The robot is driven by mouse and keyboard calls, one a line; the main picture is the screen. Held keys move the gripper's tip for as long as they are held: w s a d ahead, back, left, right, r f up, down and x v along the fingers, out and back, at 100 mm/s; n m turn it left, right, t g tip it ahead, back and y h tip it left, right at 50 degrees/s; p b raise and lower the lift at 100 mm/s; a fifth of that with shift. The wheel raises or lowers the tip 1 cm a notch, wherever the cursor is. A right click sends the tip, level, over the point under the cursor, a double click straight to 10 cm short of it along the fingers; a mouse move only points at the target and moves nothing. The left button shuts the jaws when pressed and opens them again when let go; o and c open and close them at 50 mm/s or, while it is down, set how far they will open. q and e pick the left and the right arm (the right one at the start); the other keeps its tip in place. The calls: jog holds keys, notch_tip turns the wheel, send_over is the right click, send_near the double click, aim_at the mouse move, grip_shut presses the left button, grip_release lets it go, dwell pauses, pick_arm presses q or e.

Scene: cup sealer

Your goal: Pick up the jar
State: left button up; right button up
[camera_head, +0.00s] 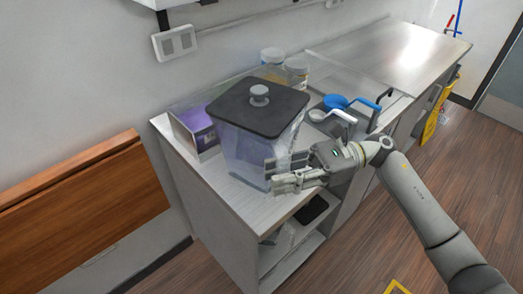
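A large clear jar (243,150) with a dark square lid (258,108) and a round knob stands upright near the counter's front left end. My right gripper (272,175) is at the lower right part of this jar, its fingers pointing left and spread apart. The fingers overlap the jar in the picture; I cannot tell whether they touch it. Two smaller lidded jars, one (272,58) and another (296,70), stand behind it near the wall. My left gripper is not in view.
A purple box (196,128) stands left of the large jar. A cup sealer with a blue round part (336,101) and a handle is to the right on the counter (245,205). The far counter top (405,50) is clear. A brown wooden panel (80,200) is at left.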

grip_shut()
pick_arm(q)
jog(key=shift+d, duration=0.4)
pick_arm(e)
jog(key=shift+r, duration=0.25)
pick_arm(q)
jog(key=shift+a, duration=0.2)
pick_arm(e)
jog(key=shift+w, duration=0.15)
